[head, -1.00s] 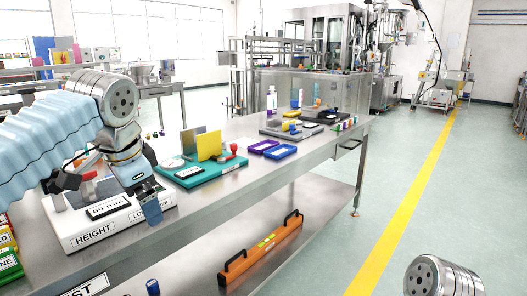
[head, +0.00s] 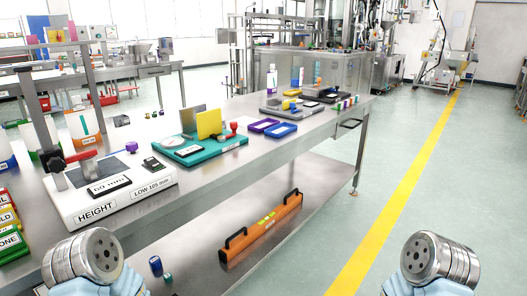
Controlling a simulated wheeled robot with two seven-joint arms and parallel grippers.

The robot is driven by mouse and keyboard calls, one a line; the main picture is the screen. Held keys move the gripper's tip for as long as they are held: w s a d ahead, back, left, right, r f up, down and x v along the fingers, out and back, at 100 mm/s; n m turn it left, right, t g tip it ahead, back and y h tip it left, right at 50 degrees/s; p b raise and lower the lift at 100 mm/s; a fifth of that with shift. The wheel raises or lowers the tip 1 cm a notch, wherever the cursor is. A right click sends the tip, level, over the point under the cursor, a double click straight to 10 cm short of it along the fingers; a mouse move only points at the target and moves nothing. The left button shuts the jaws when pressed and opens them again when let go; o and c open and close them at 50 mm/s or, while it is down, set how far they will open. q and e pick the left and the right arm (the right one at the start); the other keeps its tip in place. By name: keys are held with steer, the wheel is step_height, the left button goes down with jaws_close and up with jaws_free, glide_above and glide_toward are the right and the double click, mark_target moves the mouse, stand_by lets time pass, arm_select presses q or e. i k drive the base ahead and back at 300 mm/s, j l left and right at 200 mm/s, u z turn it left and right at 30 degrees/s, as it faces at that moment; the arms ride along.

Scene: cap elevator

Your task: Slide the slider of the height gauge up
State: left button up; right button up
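The height gauge stands at the left of the near table, with a white base (head: 118,197) labelled HEIGHT and LOW 105 mm. A dark label plate that seems to read 60 mm (head: 109,186) lies on it. A dark clamp-like part with a red piece (head: 84,158), apparently the slider, sits low over the base's left end. Its post is hard to tell from the metal frame behind. Neither gripper is in view. Only my rounded metal arm joints show at the bottom left and bottom right, apart from the gauge.
A teal board (head: 197,151) with grey and yellow plates stands right of the gauge. Blue and purple trays (head: 281,130) lie farther along. An orange level (head: 262,227) lies on the lower shelf. The floor at right is clear.

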mark_target(54, 160)
steer(key=u, duration=1.35)
